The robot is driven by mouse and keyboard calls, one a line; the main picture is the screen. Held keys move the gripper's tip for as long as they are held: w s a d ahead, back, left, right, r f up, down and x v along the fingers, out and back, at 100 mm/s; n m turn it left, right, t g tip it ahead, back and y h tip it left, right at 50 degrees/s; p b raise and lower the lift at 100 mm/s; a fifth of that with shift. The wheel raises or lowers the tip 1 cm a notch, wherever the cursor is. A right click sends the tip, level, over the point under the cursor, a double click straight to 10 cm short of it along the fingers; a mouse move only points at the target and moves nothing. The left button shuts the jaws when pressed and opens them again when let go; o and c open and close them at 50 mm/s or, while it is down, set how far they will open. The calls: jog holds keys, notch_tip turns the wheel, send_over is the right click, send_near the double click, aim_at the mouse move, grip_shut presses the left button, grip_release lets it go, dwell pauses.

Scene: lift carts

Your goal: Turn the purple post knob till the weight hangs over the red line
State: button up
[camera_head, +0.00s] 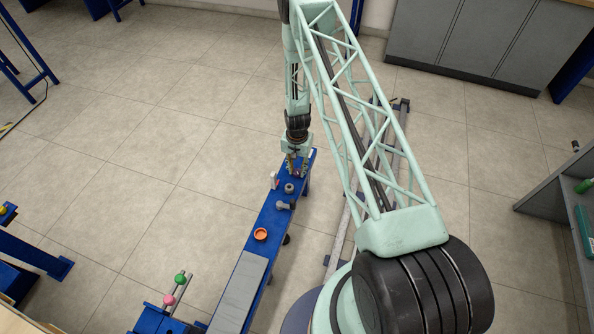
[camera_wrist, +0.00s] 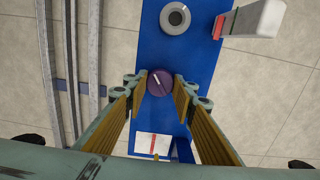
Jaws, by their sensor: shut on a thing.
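The purple knob (camera_wrist: 157,86) shows in the wrist view with a pale line across its round top. My gripper (camera_wrist: 159,90) has its yellow-padded fingers on both sides of the knob and is shut on it. In the head view my gripper (camera_head: 297,160) is low over the far end of the blue bench, and the knob is mostly hidden there. Below the knob in the wrist view lies a white plate (camera_wrist: 145,147) with a thin reddish upright mark. I cannot make out for certain which part is the weight or where it hangs against the red line.
The long blue bench (camera_head: 262,222) carries a grey ring (camera_head: 289,188), a grey fitting (camera_head: 285,205), an orange ring (camera_head: 261,234) and a grey plate (camera_head: 240,290). A pale block with a red edge (camera_wrist: 255,18) stands near the knob. Open floor lies left.

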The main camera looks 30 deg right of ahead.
aim_at(297, 171)
jog(key=shift+n, duration=0.3)
jog(key=shift+n+b, duration=0.8)
jog(key=shift+n, duration=1.6)
jog(key=o, duration=0.8)
jog(key=shift+o, duration=0.2)
jog(key=shift+r, duration=0.2)
notch_tip(297, 171, up, 12)
jog(key=shift+f, duration=0.2)
